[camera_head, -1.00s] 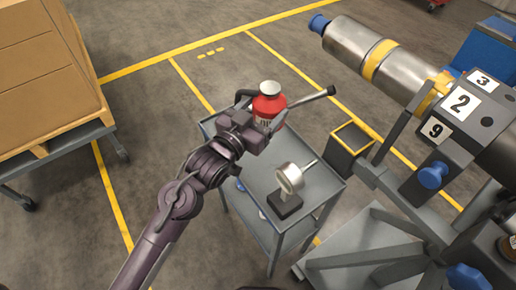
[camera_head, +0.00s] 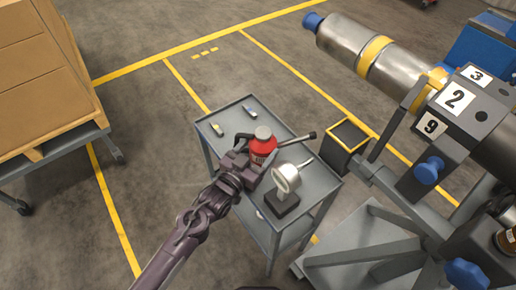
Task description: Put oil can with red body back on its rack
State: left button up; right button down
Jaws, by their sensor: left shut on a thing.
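The oil can with red body (camera_head: 263,149) has a grey cap and a long dark spout pointing right. My left gripper (camera_head: 249,154) comes in from the lower left and is shut on the can, partly hiding its left side. The can is upright over the grey cart (camera_head: 308,206); I cannot tell whether it touches the cart top. An open dark box with a yellow rim (camera_head: 348,135) is fixed beside the rotor stand, right of the spout tip; I cannot tell whether it is the rack. My right gripper is not in view.
A round gauge on a black base (camera_head: 285,184) stands on the cart close to the can. Two small items (camera_head: 217,129) lie near the cart's far edge. The rotor stand (camera_head: 430,215) fills the right side. Boxes on a pallet cart (camera_head: 45,70) stand at the left.

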pick_arm(q)
jog(key=shift+r, duration=0.1)
jog(key=o, duration=1.5)
jog(key=shift+f, duration=0.2)
jog(key=shift+r, duration=0.3)
jog(key=shift+b+v, duration=0.3)
jog(key=shift+v, duration=5.75)
jog(key=shift+f, duration=0.15)
